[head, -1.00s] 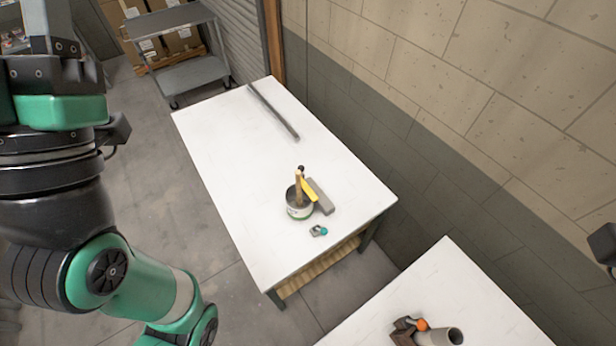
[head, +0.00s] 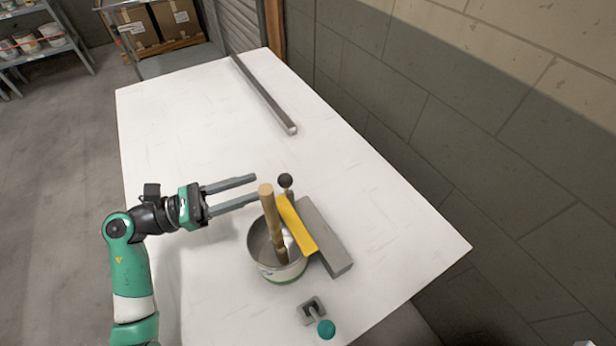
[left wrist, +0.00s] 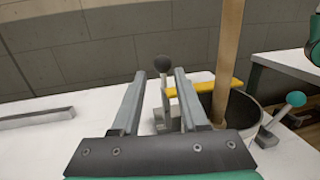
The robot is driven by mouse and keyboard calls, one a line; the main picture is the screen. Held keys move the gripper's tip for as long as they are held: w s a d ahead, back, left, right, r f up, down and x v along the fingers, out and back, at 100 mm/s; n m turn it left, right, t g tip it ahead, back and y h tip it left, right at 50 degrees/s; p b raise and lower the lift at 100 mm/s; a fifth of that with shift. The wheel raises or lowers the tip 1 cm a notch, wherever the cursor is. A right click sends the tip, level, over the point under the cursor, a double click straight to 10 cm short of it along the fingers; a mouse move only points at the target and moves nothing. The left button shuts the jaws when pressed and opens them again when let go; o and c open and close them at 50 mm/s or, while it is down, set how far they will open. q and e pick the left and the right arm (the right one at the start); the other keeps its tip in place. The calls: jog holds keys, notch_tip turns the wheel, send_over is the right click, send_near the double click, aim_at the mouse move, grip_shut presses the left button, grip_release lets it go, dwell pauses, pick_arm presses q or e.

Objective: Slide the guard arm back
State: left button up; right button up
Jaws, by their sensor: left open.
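The yellow guard arm (head: 297,224) reaches over the edge of a grey pot (head: 263,246), beside a grey block (head: 324,238). A post with a black ball knob (head: 285,181) stands at its far end. A wooden stick (head: 270,220) stands in the pot. My left gripper (head: 258,188) is open and empty, left of the knob, with its fingers pointing toward it. In the left wrist view the knob (left wrist: 162,62) and its post show between the open fingers, beyond the tips. The guard arm (left wrist: 200,87) runs right from the post toward the stick (left wrist: 228,55). My right gripper is out of view.
A small teal-knobbed lever (head: 325,328) stands in front of the pot. A long grey bar (head: 264,95) lies at the far side of the white table (head: 180,120). The left half of the table is clear. A wall (head: 440,120) stands at the right.

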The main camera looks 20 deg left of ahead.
pick_arm(q)
jog(key=w+d+f+b, duration=0.2)
jog(key=w+d, duration=0.4)
jog(key=d, duration=0.3)
jog(key=shift+w+f+g+b, duration=0.35)
jog(key=shift+f+g, duration=0.05)
jog(key=shift+f, duration=0.05)
grip_shut()
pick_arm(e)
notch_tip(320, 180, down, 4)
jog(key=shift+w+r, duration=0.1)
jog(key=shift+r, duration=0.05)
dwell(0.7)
